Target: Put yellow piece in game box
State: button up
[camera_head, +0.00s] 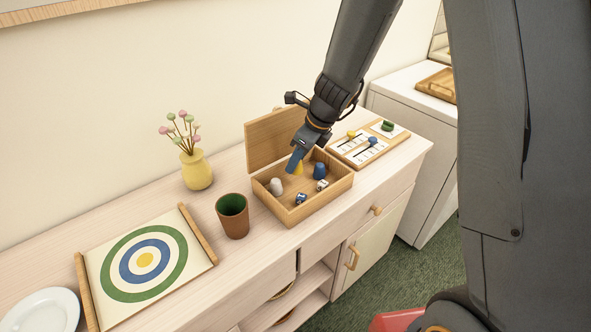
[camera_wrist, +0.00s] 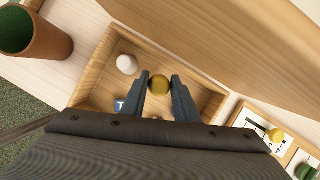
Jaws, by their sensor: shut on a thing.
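The wooden game box (camera_head: 318,197) stands open on the sideboard, with its lid raised at the back. It also shows in the wrist view (camera_wrist: 92,73). My gripper (camera_head: 296,164) is over the box, pointing down into it. It is shut on the yellow piece (camera_wrist: 159,83), which sits between the fingertips; a bit of it shows in the head view (camera_head: 299,169). Whether the piece touches the box floor I cannot tell. A white piece (camera_head: 276,186), a blue piece (camera_head: 319,170), a white die (camera_head: 322,185) and a blue die (camera_head: 301,198) are inside the box.
A brown cup (camera_head: 233,217) stands left of the box. A board with pieces (camera_head: 357,153) lies to its right. A yellow vase (camera_head: 196,170), a target mat (camera_head: 145,262) and a white plate (camera_head: 42,312) are further left. The raised lid (camera_head: 272,140) stands close behind my gripper.

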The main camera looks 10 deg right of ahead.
notch_tip(320, 180, down, 3)
jog(key=shift+f, duration=0.15)
jog(key=shift+w+a+f, duration=0.1)
jog(key=shift+w+f, duration=0.05)
jog(key=shift+f, duration=0.25)
jog(key=shift+f, duration=0.1)
jog(key=o, duration=1)
